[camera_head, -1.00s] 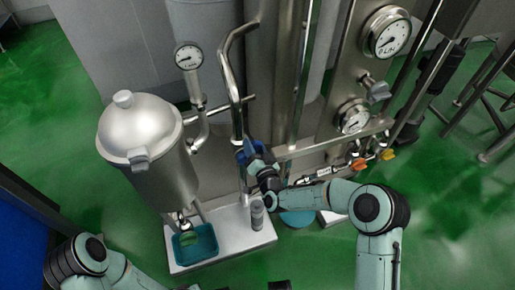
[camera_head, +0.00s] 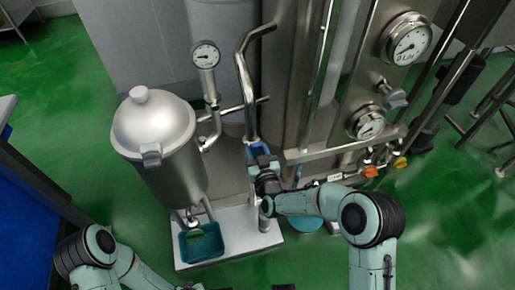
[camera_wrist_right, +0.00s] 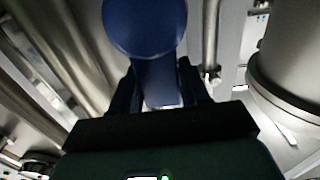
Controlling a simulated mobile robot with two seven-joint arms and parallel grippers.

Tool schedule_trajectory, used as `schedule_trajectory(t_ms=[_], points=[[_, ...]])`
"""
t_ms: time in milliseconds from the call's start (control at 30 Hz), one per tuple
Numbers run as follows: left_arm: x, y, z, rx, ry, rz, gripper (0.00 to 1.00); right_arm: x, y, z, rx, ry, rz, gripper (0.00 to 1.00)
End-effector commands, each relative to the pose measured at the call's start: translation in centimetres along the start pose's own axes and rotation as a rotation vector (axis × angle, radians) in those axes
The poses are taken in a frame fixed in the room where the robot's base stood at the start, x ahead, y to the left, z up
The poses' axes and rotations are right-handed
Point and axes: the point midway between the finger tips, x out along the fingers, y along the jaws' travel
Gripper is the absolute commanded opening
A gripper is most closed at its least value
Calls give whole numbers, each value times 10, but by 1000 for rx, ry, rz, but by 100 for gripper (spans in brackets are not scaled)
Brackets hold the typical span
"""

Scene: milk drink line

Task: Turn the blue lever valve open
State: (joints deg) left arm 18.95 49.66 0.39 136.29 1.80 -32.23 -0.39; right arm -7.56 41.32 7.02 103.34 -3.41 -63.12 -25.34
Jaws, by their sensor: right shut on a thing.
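The blue lever valve (camera_head: 257,149) sits on the steel pipework in the middle of the head view, low on the bent vertical pipe. Its blue handle (camera_wrist_right: 146,28) fills the top middle of the right wrist view, with a rounded end and a narrower stem. My right gripper (camera_head: 262,163) is at the lever. In the right wrist view the dark fingers (camera_wrist_right: 158,88) stand on both sides of the blue stem and are shut on it. The gripper hides part of the valve in the head view. My left arm shows at the lower left; its gripper is not seen.
A steel lidded vessel (camera_head: 160,150) stands left of the valve, above a teal tub (camera_head: 190,255) on a white base (camera_head: 240,245). Gauges (camera_head: 407,40) and an orange-handled valve (camera_head: 371,172) are on the right. Vertical pipes stand close behind the gripper.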

Motion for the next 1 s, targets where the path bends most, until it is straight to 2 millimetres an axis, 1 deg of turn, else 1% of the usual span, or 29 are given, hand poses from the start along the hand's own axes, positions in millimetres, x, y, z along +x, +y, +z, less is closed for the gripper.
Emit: schedule_trajectory(t_ms=[433,467,500,533,833,933,1000], points=[[0,0,0,0,0,0,0,0,-1,1,-20,-2,-3,0],[0,0,0,0,0,0,0,0,-2,1,-20,-2,-3,49],[0,0,0,0,0,0,0,0,-2,1,-19,-2,-3,62],[0,0,0,0,0,0,0,0,-2,1,-19,-2,-3,66],[0,0,0,0,1,0,0,-1,-1,0,-15,-1,-1,66],[-3,2,-3,2,9,4,0,-8,-1,0,-15,-3,-2,66],[-6,5,-6,5,20,9,0,-17,-1,0,-16,-2,-2,66]])
